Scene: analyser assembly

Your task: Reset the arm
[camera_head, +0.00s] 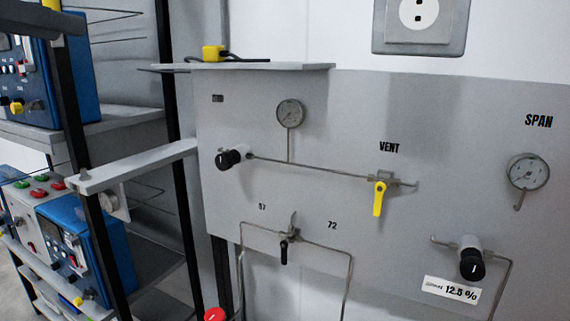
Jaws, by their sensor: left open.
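What looks like part of my left gripper (45,18) shows as a dark grey shape at the top left edge of the head view. It is in front of the upper blue instrument (75,75) and is mostly cut off by the frame. It is open, and I see nothing held in it. My right gripper is not in view.
A rack with black posts (68,100) stands at left, holding another blue instrument (100,245). A grey wall panel (340,110) carries gauges (290,113), black knobs (472,264) and a yellow valve handle (379,199). A socket (420,20) is above. The space before the panel is clear.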

